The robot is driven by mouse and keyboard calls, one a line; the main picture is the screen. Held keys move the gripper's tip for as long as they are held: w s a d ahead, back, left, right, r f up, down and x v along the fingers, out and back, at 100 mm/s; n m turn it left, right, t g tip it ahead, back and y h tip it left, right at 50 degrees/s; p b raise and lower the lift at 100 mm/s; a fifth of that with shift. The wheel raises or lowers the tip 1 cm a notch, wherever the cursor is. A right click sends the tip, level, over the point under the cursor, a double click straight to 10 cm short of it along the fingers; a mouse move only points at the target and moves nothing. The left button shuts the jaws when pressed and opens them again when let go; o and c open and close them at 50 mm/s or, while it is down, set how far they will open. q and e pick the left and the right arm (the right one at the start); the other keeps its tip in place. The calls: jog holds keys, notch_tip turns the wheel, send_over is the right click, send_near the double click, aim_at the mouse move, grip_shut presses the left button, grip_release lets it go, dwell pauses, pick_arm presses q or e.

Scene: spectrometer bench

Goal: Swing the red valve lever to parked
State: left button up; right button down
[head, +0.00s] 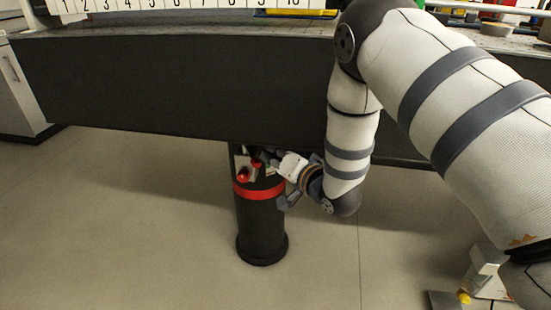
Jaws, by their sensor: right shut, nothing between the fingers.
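The red valve lever (243,175) is small and red, on a light plate on the upper part of a black column (262,222) under the bench. A second red part (256,164) shows just above and to the right of it. My right gripper (268,166) reaches in from the right beside the column top, close to these red parts. It is shut and empty. Whether its fingers touch the lever cannot be told at this size. My left gripper is not in view.
The dark bench front (180,88) hangs over the column top. A red band (259,191) circles the column. A pale cabinet (16,90) stands at left. The floor around the column is clear.

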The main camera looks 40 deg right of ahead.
pick_arm(q)
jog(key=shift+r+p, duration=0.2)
jog(key=shift+p, duration=0.1)
pick_arm(e)
jog(key=shift+a+m+h, duration=0.4)
jog(key=shift+h, duration=0.3)
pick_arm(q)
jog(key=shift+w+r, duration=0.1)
pick_arm(e)
jog(key=shift+a+m, duration=0.25)
jog(key=shift+m, duration=0.05)
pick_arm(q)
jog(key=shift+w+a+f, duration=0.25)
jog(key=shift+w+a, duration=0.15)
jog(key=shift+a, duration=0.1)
pick_arm(e)
jog(key=w+a+m+g+h, duration=0.5)
jog(key=a+m+g+h, duration=0.2)
jog(key=a+m+h, duration=0.1)
jog(key=a+h, duration=0.1)
jog(key=h, duration=0.1)
jog(key=shift+m+h, duration=0.3)
jog(key=shift+m, duration=0.1)
